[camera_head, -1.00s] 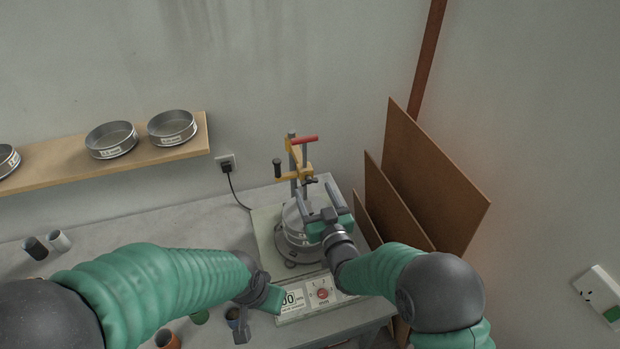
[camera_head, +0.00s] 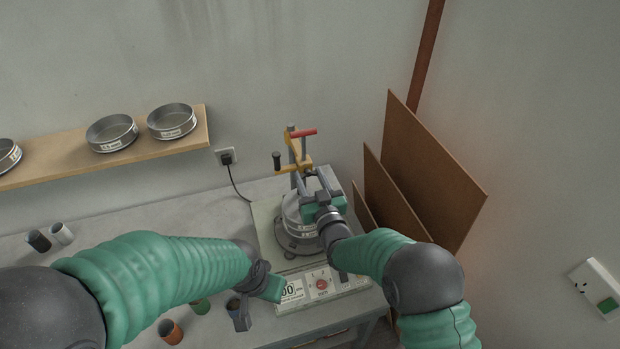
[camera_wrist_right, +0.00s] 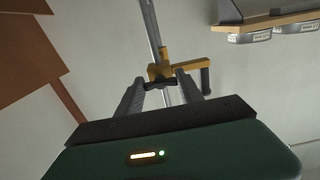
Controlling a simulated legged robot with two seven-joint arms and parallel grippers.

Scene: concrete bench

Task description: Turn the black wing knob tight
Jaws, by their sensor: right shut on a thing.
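The black wing knob (camera_wrist_right: 158,84) sits at the yellow clamp bracket (camera_wrist_right: 162,70) on a grey rod. In the right wrist view it lies between the two ridged fingers of my right gripper (camera_wrist_right: 161,79), which are shut on it. In the head view my right gripper (camera_head: 311,177) reaches up to the yellow clamp (camera_head: 297,168) above the round metal sieve stack (camera_head: 291,212), and its fingers mostly hide the knob. My left gripper (camera_head: 241,318) hangs low over the bench front, away from the clamp; its jaw opening is unclear.
The shaker's control panel (camera_head: 320,284) has a red button at the bench front. Brown boards (camera_head: 420,180) lean at right. Small cups (camera_head: 171,331) stand near my left arm.

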